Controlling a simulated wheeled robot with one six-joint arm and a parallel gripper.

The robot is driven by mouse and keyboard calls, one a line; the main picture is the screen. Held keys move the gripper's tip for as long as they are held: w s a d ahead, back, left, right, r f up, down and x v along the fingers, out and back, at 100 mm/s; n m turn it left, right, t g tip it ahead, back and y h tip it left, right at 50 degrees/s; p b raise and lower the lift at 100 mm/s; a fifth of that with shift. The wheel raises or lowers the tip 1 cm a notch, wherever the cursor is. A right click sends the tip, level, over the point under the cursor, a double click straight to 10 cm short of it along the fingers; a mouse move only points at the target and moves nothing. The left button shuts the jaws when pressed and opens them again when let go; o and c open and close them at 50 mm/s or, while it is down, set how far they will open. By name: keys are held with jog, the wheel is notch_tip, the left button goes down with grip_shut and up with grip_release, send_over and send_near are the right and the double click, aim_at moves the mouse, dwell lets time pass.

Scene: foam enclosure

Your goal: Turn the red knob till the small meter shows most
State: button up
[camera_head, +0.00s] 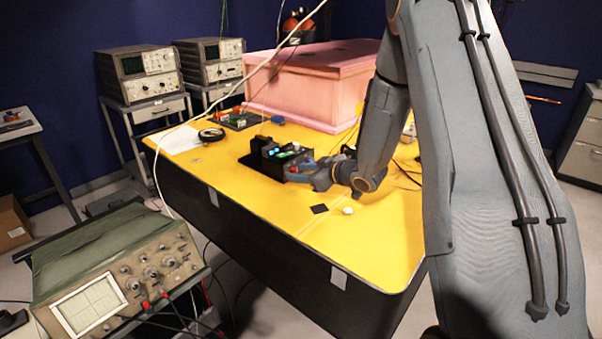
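A black control box (268,167) sits on the yellow table, with small cyan and green lit parts on its top. A small red spot (293,170) shows at its right end, right by my fingertips; it may be the red knob, but it is too small to be sure. My gripper (300,177) reaches in from the right, low over the table, with its tips at the box's right end. I cannot tell whether the fingers touch or grip the red part. Which lit part is the small meter, and its reading, cannot be made out.
A pink foam box (312,85) stands behind on the yellow table (240,200). A green circuit board (238,119) and black cable coil (211,135) lie left. A black square (319,209) and white round piece (347,211) lie in front. An oscilloscope (120,285) stands front left.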

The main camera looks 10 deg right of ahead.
jog(key=shift+b+v, duration=0.85)
jog(key=shift+v, duration=3)
jog(key=shift+h, duration=0.3)
